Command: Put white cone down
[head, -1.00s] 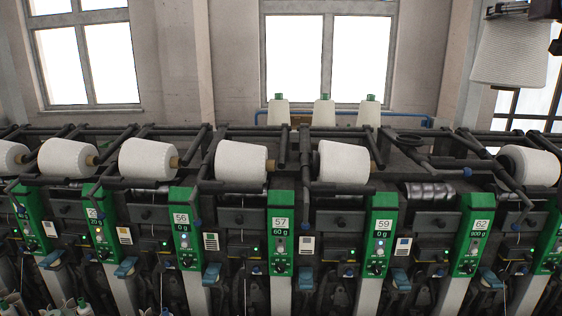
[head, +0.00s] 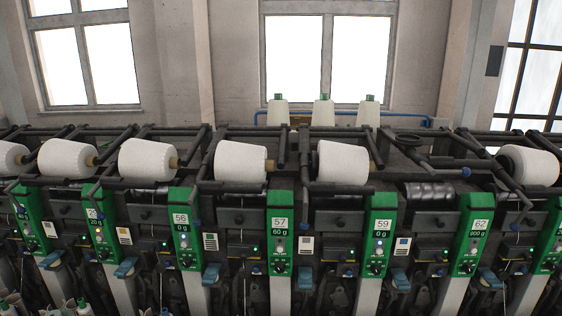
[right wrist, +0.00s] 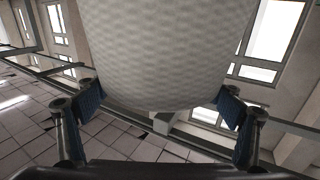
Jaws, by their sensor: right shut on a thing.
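A large white cone (right wrist: 165,50) fills the upper middle of the right wrist view. My right gripper (right wrist: 160,103) is shut on it, with a blue finger pad at each side of the cone. The cone hangs clear of any surface in that view, with the tiled floor far off. Neither this cone nor my right gripper shows in the head view. My left gripper is in no view.
A cone winder (head: 230,216) with green numbered units crosses the head view, bearing several white packages (head: 240,162). A bare metal drum (head: 430,190) shows between units 59 and 62. Three white cones (head: 322,112) stand behind the machine.

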